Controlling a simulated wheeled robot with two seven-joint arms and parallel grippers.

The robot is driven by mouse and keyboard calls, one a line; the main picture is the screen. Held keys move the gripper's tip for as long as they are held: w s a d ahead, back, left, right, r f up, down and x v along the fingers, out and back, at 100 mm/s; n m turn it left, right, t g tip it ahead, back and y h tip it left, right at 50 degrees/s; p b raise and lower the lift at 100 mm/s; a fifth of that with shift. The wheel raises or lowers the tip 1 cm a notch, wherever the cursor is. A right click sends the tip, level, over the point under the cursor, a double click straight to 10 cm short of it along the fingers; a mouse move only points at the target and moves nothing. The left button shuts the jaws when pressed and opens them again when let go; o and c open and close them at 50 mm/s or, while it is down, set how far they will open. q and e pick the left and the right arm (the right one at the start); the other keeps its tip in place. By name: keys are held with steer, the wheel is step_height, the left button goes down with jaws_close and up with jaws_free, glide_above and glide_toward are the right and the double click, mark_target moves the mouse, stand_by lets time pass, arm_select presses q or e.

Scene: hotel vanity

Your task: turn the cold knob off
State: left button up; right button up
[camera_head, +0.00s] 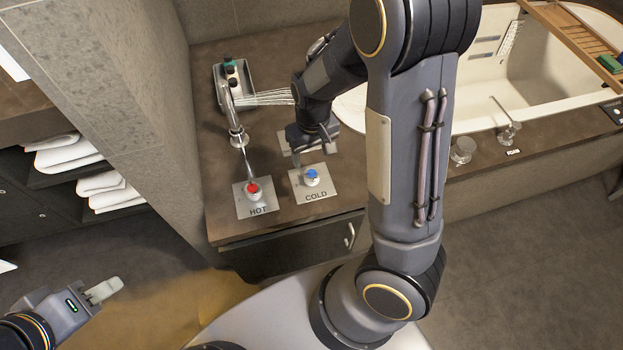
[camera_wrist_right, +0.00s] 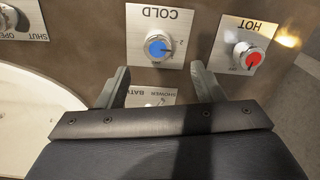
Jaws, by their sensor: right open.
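The cold knob (camera_head: 311,176) has a blue cap and sits on a metal plate marked COLD on the dark counter. In the right wrist view the cold knob (camera_wrist_right: 158,47) has a dark pointer aimed to the right, beside a mark that looks like a 2. My right gripper (camera_head: 313,146) is open and empty, just behind the knob in the head view. Its two fingers (camera_wrist_right: 163,82) are spread below the COLD plate in the wrist view, apart from the knob. My left gripper (camera_head: 103,290) is low at the left over the floor, far from the counter; its jaw gap is unclear.
The red hot knob (camera_head: 253,191) is close to the left of the cold knob. A metal faucet (camera_head: 237,132) rises behind it. Another plate marked BATH and SHOWER (camera_wrist_right: 150,97) lies near my right fingers. A tray with bottles (camera_head: 233,82) and the bathtub (camera_head: 540,75) are farther back.

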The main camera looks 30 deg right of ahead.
mark_target(312, 174)
steer(key=shift+w+d+f, duration=0.1)
steer(key=shift+f, duration=0.85)
step_height(312, 174, down, 7)
steer(key=shift+r+b, duration=0.2)
steer(key=shift+b, duration=0.95)
steer(key=c, duration=1)
